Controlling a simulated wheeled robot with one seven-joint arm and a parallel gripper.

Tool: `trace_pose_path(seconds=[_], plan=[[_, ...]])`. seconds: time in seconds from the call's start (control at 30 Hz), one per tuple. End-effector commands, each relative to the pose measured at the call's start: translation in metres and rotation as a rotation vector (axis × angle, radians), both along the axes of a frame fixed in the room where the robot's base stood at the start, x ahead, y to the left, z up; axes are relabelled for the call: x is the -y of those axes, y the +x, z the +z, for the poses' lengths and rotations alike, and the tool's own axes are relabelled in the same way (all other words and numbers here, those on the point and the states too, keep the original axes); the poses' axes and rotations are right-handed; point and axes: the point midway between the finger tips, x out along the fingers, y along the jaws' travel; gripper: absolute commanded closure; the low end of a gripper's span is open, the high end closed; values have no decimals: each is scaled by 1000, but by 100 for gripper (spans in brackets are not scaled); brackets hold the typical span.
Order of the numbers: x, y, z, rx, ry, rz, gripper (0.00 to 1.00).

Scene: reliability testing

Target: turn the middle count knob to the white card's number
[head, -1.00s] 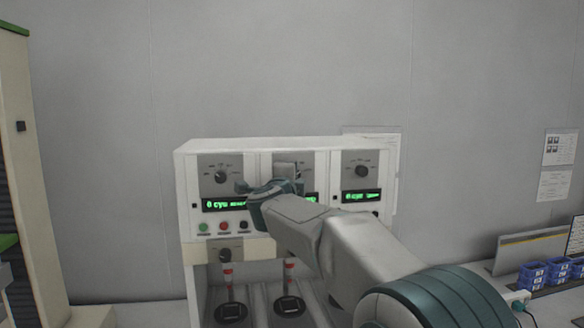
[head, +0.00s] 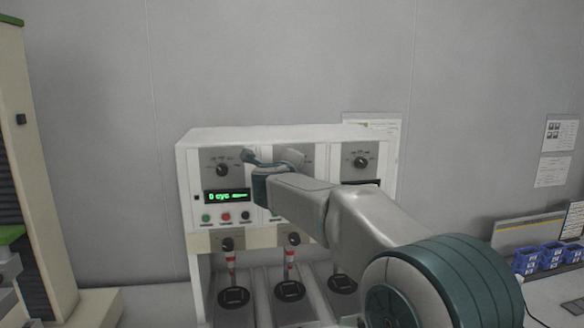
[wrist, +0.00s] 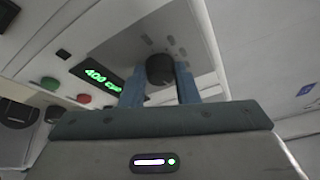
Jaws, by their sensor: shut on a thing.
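The dark middle count knob (wrist: 160,69) sits on a grey dial plate in the wrist view, between the two blue fingers of my gripper (wrist: 161,76). My gripper is shut on it. The lit green display (wrist: 100,79) beside it reads about "400 cyc", partly cut by a finger. In the head view my gripper (head: 272,162) is at the middle panel and hides the knob and its display. No white card with a legible number shows; papers (head: 372,120) behind the machine are too small to read.
The left count knob (head: 222,170) and its display (head: 227,196), reading "0 cyc", are left of my gripper. The right knob (head: 361,162) is to its right, its display mostly hidden by my arm. Colored buttons (head: 226,217) and lower knobs (head: 227,244) lie below.

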Motion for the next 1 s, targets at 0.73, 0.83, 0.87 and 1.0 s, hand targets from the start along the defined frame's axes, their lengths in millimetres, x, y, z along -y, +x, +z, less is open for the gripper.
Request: trace_pose_path(seconds=[0.73, 0.83, 0.87, 1.0], plan=[[-1, -7, 0, 1, 1, 2, 51], [-3, -20, 0, 0, 1, 2, 51], [-3, -25, 1, 1, 1, 2, 51], [-6, -54, 4, 2, 0, 2, 51]])
